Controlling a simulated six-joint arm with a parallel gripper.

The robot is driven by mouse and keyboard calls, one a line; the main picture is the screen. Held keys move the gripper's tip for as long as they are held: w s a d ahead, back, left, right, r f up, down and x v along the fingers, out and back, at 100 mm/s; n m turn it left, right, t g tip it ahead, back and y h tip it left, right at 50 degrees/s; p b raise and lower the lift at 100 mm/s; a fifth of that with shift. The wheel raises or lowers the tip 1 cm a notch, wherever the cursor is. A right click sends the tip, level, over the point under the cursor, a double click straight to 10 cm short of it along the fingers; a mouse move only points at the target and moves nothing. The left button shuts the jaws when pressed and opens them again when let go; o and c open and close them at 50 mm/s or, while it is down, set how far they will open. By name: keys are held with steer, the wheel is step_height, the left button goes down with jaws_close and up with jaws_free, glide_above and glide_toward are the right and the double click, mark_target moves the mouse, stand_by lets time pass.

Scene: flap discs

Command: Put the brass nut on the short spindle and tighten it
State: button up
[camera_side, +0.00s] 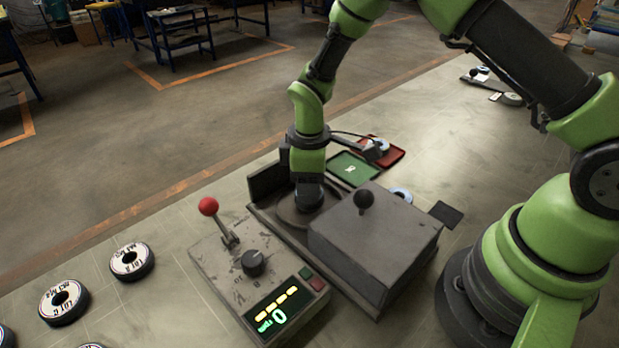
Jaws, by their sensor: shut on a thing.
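My gripper (308,194) points straight down over a dark round disc (284,211) in the machine behind the grey box. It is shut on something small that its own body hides. The brass nut does not show anywhere, and the short spindle is hidden beneath my gripper. I cannot tell whether the held thing touches the spindle.
A grey box with a black knob (364,197) stands close at the right. A control box (215,268) with a red-ball lever (208,206) and display reading 0 rpm is in front. A green tray (352,168) and red tray (394,155) lie behind. Labelled discs (131,261) lie left.

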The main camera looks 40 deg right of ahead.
steer(key=m, duration=0.9)
steer(key=shift+m, duration=1.5)
steer(key=shift+f+m, duration=0.1)
steer(key=shift+m, duration=1)
steer(key=m, duration=0.4)
steer(key=o, duration=1.1)
steer(key=shift+c, duration=0.2)
